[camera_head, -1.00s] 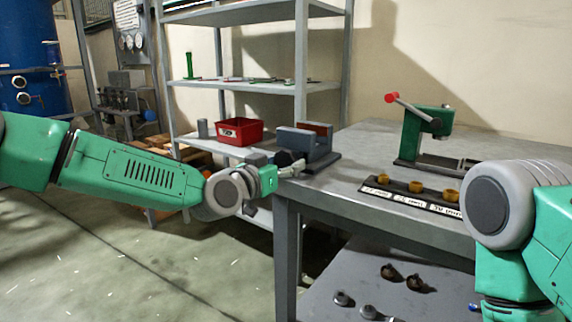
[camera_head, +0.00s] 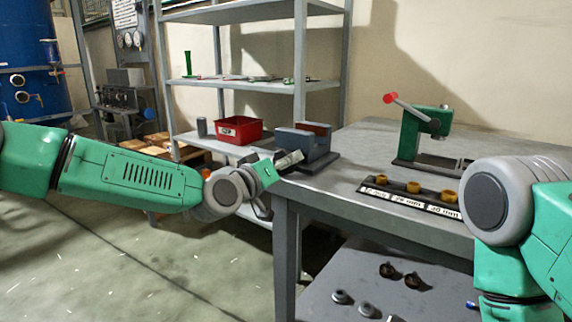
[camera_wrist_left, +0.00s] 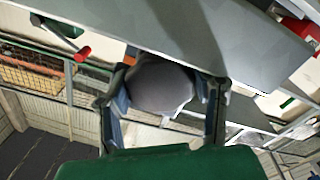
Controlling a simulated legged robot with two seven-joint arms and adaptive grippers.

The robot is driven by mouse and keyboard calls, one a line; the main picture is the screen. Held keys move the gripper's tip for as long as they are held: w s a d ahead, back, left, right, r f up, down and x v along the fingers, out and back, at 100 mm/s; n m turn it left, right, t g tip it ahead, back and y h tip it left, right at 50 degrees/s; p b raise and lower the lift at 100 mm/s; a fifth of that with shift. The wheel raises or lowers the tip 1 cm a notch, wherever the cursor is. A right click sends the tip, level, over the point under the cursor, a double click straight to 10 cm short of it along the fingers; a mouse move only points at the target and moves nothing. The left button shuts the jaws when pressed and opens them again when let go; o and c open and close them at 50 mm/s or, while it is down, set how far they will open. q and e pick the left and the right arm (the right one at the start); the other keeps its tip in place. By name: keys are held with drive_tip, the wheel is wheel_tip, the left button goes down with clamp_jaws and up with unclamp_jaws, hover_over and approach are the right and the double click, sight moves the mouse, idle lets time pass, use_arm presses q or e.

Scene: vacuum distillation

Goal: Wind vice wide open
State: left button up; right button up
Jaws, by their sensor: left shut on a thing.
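The vice (camera_head: 318,146) sits at the left corner of the workbench, with a blue-grey jaw block in front and a reddish-brown face behind it. A gap shows between them. My left gripper (camera_head: 288,160) is at the near left side of the vice. In the left wrist view its two fingers (camera_wrist_left: 163,100) are on either side of a rounded dark grey knob (camera_wrist_left: 158,82) and are shut on it. The vice's screw is hidden. My right arm shows at the right edge, but its gripper is out of view.
A green press (camera_head: 423,135) with a red-tipped lever stands on the workbench (camera_head: 355,150). A labelled rack (camera_head: 400,197) with yellow-brown pieces lies at the front edge. A red bin (camera_head: 239,131) is on the shelf behind. Small fittings lie on the lower shelf.

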use_arm(q)
drive_tip(key=shift+s+f, duration=0.1)
drive_tip(key=shift+f, duration=0.35)
drive_tip(key=o, duration=1.2)
drive_tip(key=shift+s+d+f, duration=0.1)
drive_tip(key=r+v, duration=0.1)
drive_tip(key=v, duration=0.6)
drive_tip(key=shift+s+a, duration=0.25)
drive_tip(key=shift+a, duration=0.05)
drive_tip(key=shift+d, duration=0.1)
